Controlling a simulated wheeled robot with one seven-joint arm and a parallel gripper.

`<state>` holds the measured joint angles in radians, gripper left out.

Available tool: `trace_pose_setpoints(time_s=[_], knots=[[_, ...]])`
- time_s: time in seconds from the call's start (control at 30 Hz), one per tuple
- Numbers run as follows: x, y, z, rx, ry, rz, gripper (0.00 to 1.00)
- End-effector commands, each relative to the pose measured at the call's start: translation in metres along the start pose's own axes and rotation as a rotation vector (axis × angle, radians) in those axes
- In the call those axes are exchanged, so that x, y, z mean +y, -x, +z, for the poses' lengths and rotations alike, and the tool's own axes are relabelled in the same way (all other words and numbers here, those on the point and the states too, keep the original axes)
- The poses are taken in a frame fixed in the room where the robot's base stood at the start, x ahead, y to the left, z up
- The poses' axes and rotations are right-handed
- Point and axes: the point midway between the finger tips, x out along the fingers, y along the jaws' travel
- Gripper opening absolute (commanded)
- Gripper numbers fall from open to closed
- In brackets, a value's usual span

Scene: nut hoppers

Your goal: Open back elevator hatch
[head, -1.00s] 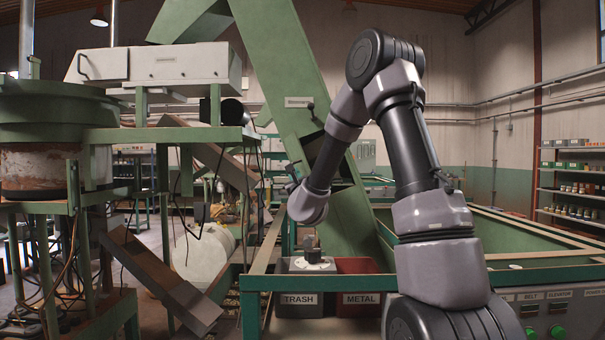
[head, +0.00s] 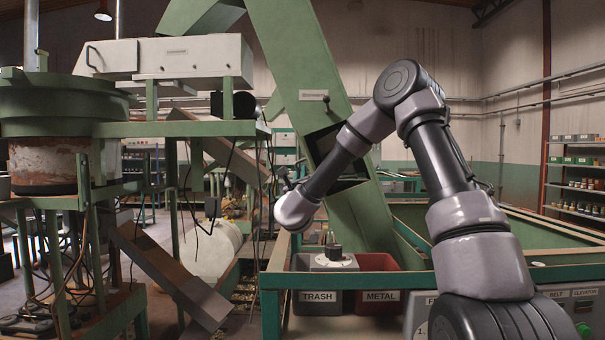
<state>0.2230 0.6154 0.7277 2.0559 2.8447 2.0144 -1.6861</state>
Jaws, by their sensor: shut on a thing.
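The green elevator (head: 290,50) slants down through the middle of the head view. A dark square hatch opening (head: 350,168) shows in its face, partly covered by my forearm. A small dark latch (head: 327,103) sits above it, beside a label. My wrist hangs at the left of the opening. Only small dark parts of my gripper (head: 286,177) show past the wrist; it is shut on the hatch. The fingertips, their contact and most of the hatch panel are hidden, so its exact angle cannot be told.
A grey trash bin (head: 319,308) and a red metal bin (head: 381,308) stand below in a green frame. A light plate with a dark knob (head: 333,252) is above the trash bin. A green machine stand (head: 180,128) is at left, a long green hopper (head: 550,240) at right.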

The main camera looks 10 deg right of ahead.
Motion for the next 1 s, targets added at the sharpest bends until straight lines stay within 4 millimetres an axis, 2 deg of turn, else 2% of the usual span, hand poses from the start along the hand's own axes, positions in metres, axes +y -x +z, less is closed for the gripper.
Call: trace_pose_setpoints(time_s=[0.33,0.37,0.7,0.87,1.0], knots=[[0.001,0.001,0.0,0.0,0.0,0.001,0.0],[0.001,0.001,0.0,0.001,0.0,0.001,0.24],[0.001,0.002,0.0,0.0,0.0,0.002,0.25],[0.002,0.019,0.0,0.0,0.001,0.005,0.25],[0.003,0.048,0.001,-0.001,0.001,0.008,0.25]])
